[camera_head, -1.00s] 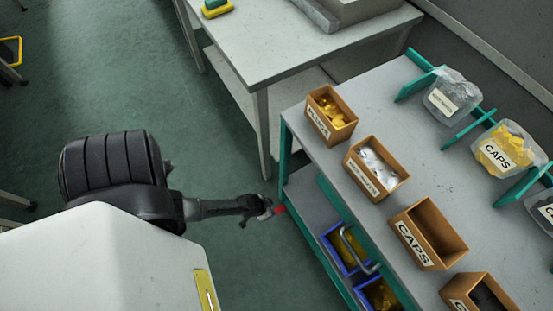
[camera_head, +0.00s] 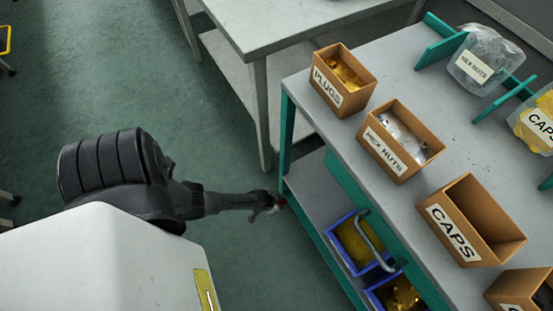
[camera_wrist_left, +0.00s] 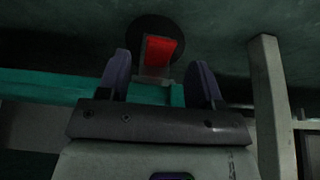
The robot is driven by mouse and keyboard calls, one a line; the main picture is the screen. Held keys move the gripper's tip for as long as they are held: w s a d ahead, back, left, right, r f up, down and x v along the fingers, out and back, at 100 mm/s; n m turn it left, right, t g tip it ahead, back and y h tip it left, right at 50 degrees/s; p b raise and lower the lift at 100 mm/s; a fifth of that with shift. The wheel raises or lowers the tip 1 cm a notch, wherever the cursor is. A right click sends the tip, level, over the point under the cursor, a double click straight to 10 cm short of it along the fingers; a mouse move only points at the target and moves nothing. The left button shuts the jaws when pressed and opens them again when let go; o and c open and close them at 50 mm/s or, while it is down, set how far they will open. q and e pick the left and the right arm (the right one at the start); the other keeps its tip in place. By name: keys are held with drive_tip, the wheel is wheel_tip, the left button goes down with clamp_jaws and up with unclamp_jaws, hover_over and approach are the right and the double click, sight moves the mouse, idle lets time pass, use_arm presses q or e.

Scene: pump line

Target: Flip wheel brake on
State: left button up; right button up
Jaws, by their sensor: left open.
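The wheel brake (camera_wrist_left: 162,52) is a red tab in front of a dark round wheel (camera_wrist_left: 145,27) in the left wrist view. In the head view my left gripper (camera_head: 268,205) is low beside the cart's corner, mostly too small to make out. I cannot tell whether the fingers touch the brake. My right gripper is not in view.
The cart (camera_head: 330,135) has a grey top with brown boxes marked plugs, hex nuts (camera_head: 402,140) and caps (camera_head: 470,222). Blue bins (camera_head: 352,243) sit on its lower shelf, near a metal handle (camera_head: 375,245). A grey table (camera_head: 270,25) stands behind. Green floor lies open at left.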

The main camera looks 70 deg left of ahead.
sight(281, 203)
use_arm(q)
drive_tip(key=shift+b+x, duration=0.65)
drive_tip(key=shift+x, duration=0.5)
drive_tip(key=c, duration=0.9)
drive_tip(key=shift+s+d+f+t+b, duration=0.1)
drive_tip(key=shift+s+f+t+b, duration=0.15)
drive_tip(key=shift+f+t+b, duration=0.5)
drive_tip(key=shift+c, duration=0.2)
drive_tip(key=shift+f+t+y+b, duration=0.3)
drive_tip(key=shift+f+t+b, duration=0.1)
drive_tip(key=shift+t+b, duration=0.5)
drive_tip(key=shift+f+t, duration=0.1)
drive_tip(key=shift+t, duration=0.35)
drive_tip(key=shift+s, duration=0.1)
drive_tip(key=shift+t, duration=0.7)
